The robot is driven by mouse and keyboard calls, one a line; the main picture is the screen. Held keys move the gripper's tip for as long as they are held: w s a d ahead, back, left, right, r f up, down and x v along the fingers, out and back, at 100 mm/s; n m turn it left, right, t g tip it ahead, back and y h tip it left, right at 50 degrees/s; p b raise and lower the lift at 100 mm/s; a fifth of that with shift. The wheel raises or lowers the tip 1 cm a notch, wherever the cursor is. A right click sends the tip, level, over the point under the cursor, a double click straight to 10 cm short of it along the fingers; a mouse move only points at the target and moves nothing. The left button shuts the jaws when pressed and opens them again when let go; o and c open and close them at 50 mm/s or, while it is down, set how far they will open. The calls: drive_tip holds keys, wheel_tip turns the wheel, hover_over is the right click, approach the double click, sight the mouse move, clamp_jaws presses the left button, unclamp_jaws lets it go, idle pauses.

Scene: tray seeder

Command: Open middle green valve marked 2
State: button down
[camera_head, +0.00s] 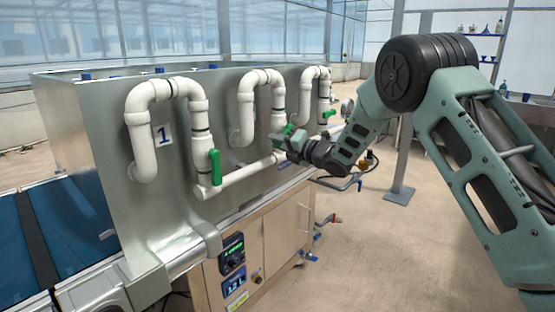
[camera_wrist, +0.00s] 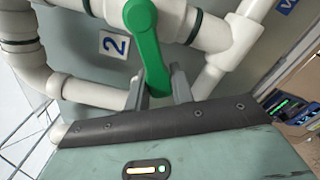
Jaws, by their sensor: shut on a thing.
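The middle green valve handle (camera_wrist: 146,40) is in the wrist view, on white pipe beside a plate marked 2 (camera_wrist: 114,45). My gripper (camera_wrist: 160,95) has one finger on each side of the handle's lower end and is shut on it. In the head view my gripper (camera_head: 292,143) reaches the middle pipe from the right. There the middle green handle (camera_head: 289,129) shows only in part, with the rest hidden by my gripper.
The left green handle (camera_head: 215,167) hangs down on the pipe marked 1 (camera_head: 162,135). Another green handle (camera_head: 329,114) is on the far pipe. A metal tank (camera_head: 80,130) stands behind the pipes. A cabinet with a control panel (camera_head: 232,262) is below. The floor at right is open.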

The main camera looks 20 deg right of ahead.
drive_tip(key=b, duration=0.2)
drive_tip(key=f+n+b, duration=0.1)
drive_tip(key=shift+w+d+f+n+b, duration=0.15)
drive_tip(key=shift+d+f+n+b, duration=0.1)
drive_tip(key=shift+f+n+b, duration=0.1)
drive_tip(key=shift+w+d+n+b, duration=0.15)
drive_tip(key=shift+n+b, duration=0.3)
drive_tip(key=shift+b, duration=0.5)
drive_tip(key=shift+r, duration=0.1)
drive_tip(key=c, duration=1.2)
unclamp_jaws()
drive_tip(key=shift+d, duration=0.1)
drive_tip(key=b+v, duration=0.2)
drive_tip(key=v, duration=1.5)
drive_tip(key=shift+s, duration=0.2)
drive_tip(key=shift+d+r, duration=0.1)
drive_tip(key=shift+c, duration=0.4)
